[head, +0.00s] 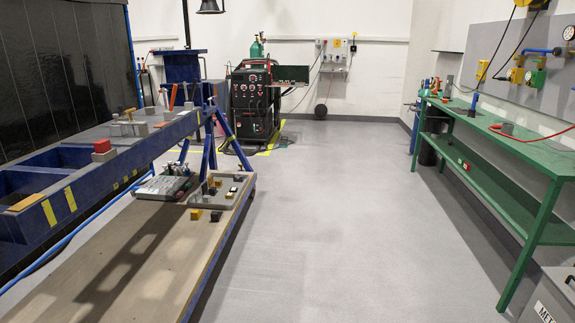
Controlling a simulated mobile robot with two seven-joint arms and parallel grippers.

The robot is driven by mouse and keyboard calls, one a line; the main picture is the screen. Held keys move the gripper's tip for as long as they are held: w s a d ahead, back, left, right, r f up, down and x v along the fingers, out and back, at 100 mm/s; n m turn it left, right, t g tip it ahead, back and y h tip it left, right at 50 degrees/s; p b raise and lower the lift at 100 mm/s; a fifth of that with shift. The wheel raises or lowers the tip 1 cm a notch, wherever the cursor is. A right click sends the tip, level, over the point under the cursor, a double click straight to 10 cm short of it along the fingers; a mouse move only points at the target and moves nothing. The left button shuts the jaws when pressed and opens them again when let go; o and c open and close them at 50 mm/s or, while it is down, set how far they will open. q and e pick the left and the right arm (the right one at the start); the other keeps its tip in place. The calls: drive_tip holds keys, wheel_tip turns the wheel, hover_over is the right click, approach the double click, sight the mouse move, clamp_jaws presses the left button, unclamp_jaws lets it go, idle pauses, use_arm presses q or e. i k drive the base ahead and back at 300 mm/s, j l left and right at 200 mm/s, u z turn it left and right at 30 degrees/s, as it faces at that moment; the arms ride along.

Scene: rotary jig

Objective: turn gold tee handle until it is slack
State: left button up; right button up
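A small gold-coloured piece (129,112) stands up from a group of grey clamp parts on the blue jig frame (130,160) at the left. It looks like the gold tee handle, but it is too small and far off to make out its shape or whether it is tight. Two orange upright handles (172,97) stand farther along the same frame. A red block on a grey base (102,147) sits nearer on the frame. Neither of my grippers shows in the head view.
A wooden-topped low bench (110,260) with trays and small blocks runs along the jig's right side. A green workbench (500,130) stands at the right. A welding machine (251,100) is at the back. The grey floor (330,220) between is clear.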

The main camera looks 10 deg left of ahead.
sight(128, 111)
drive_tip(key=i+u, duration=0.2)
drive_tip(key=i, duration=0.35)
drive_tip(key=i+l+u, duration=0.25)
drive_tip(key=i, duration=0.3)
drive_tip(key=i+l+u, duration=0.1)
drive_tip(key=i+u, duration=0.3)
drive_tip(key=i+l+u, duration=0.25)
drive_tip(key=u, duration=0.15)
drive_tip(key=i+l+u, duration=0.2)
drive_tip(key=u, duration=0.2)
drive_tip(key=i+l+u, duration=0.2)
drive_tip(key=u, duration=0.2)
drive_tip(key=i+l+u, duration=0.15)
drive_tip(key=l+u, duration=0.3)
drive_tip(key=i+l+u, duration=0.1)
drive_tip(key=l+u, duration=0.3)
drive_tip(key=j, duration=0.1)
